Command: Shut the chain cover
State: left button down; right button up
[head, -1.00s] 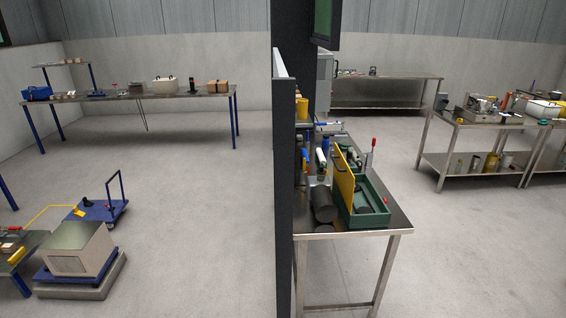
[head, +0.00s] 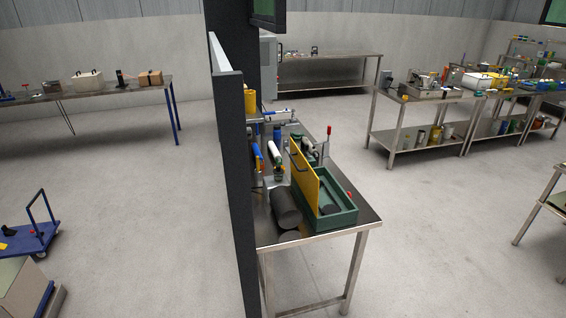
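The yellow panel (head: 305,179), which looks like the chain cover, stands tilted up along the left side of a green open box (head: 345,214). A dark part lies inside the box. The box sits on a steel table (head: 317,238) beside a dark wall panel. Neither of my grippers is in view.
A tall dark partition (head: 233,180) runs along the table's left side. A dark cylinder (head: 285,208) lies left of the box, and a red-handled lever (head: 328,140) stands behind it. Open floor (head: 440,230) lies to the right. Another steel table (head: 390,142) stands at the back right.

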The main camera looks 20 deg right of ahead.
aim_at(309, 182)
jog(key=z, duration=0.55)
jog(key=i, duration=0.9)
jog(key=z, duration=0.75)
